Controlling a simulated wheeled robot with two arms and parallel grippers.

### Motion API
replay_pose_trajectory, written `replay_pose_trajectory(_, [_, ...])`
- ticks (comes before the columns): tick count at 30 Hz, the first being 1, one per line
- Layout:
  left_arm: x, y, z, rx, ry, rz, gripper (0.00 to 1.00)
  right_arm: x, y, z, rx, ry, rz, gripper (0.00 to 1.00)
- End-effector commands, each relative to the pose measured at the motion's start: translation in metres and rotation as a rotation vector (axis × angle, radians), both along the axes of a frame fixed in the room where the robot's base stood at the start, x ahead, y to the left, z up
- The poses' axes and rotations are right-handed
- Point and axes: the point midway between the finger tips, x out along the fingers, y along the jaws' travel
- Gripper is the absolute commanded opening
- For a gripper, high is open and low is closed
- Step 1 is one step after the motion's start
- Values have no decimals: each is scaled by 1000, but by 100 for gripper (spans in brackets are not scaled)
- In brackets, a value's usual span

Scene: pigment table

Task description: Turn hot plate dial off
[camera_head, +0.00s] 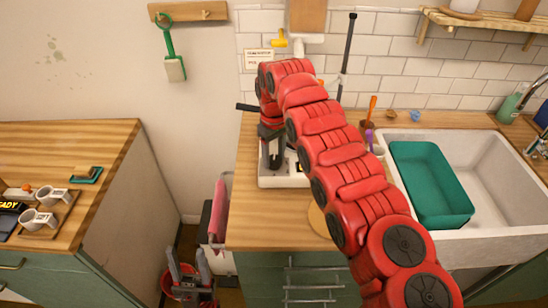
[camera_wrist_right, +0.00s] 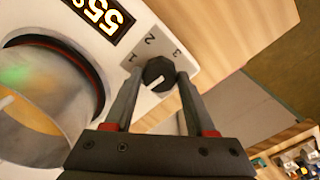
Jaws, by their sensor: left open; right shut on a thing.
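The hot plate (camera_head: 300,181) is white and stands on the wooden counter in the head view, partly hidden by my right arm. Its black dial (camera_wrist_right: 159,70) shows in the right wrist view, with the marks 1, 2 and 3 around it. A pale line shows on the dial's near part; which mark it points to is hard to tell. My right gripper (camera_wrist_right: 161,78) is shut on the dial, one finger on each side; it also shows in the head view (camera_head: 272,155). My left gripper (camera_head: 187,258) is open and empty, low in front of the gap between the counters.
A metal pot (camera_wrist_right: 45,115) with a glossy inside sits beside the dial. A lit display (camera_wrist_right: 100,15) reads about 55. A teal basin (camera_head: 432,180) is in the sink at right. Cups on a tray (camera_head: 60,220) stand on the left counter. A pink cloth (camera_head: 219,208) hangs between the counters.

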Motion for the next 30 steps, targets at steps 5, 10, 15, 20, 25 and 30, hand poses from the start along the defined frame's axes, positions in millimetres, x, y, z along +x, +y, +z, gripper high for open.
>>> replay_pose_trajectory(5, [0,0,-2,0,0,0,52,0,0,0,-1,1,65,0])
replay_pose_trajectory(10, [0,0,-2,0,0,0,52,0,0,0,-1,1,96,0])
replay_pose_trajectory(15, [0,0,-2,0,0,0,52,0,0,0,-1,1,106,0])
replay_pose_trajectory(20, [0,0,-2,0,0,0,52,0,0,0,-1,1,106,0])
replay_pose_trajectory(25, [0,0,-2,0,0,0,52,0,0,0,-1,1,105,66])
replay_pose_trajectory(30, [0,0,-2,0,0,0,52,0,0,0,0,0,105,85])
